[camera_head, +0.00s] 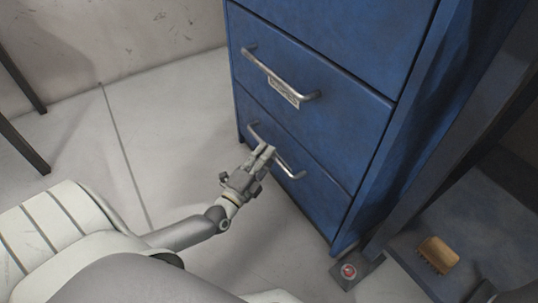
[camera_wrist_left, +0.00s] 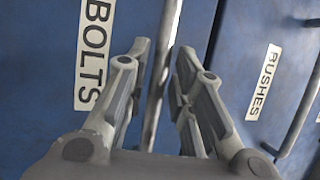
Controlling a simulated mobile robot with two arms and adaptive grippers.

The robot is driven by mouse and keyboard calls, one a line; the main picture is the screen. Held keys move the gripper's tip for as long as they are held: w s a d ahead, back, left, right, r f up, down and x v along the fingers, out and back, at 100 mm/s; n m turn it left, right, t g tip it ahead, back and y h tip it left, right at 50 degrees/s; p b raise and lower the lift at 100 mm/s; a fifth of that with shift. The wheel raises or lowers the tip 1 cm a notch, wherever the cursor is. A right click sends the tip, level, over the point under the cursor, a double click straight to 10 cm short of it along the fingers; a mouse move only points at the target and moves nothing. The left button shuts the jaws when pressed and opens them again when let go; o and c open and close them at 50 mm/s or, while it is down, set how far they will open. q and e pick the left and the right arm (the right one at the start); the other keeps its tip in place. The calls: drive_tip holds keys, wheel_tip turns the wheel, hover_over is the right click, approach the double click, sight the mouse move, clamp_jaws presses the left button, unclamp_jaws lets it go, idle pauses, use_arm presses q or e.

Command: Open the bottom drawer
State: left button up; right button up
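The bottom drawer (camera_head: 318,198) is the lowest blue front of the cabinet, and it looks closed. Its metal bar handle (camera_head: 286,168) runs across the front, partly hidden by my left gripper (camera_head: 266,152). In the left wrist view the handle (camera_wrist_left: 158,85) passes between the two fingers of my left gripper (camera_wrist_left: 164,52). The fingers are apart, with a narrow gap on either side of the bar. A BOLTS label (camera_wrist_left: 95,50) is on the drawer front left of the fingers. My right gripper is in neither view.
The drawer above (camera_head: 320,100), with its own handle (camera_head: 265,68), is closed. Floor (camera_head: 165,120) left of the cabinet is clear. A brush (camera_head: 438,254) lies at lower right.

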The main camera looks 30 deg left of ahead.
use_arm(q)
drive_tip(key=shift+w+r, duration=0.2)
drive_tip(key=shift+w, duration=0.8)
clamp_jaws()
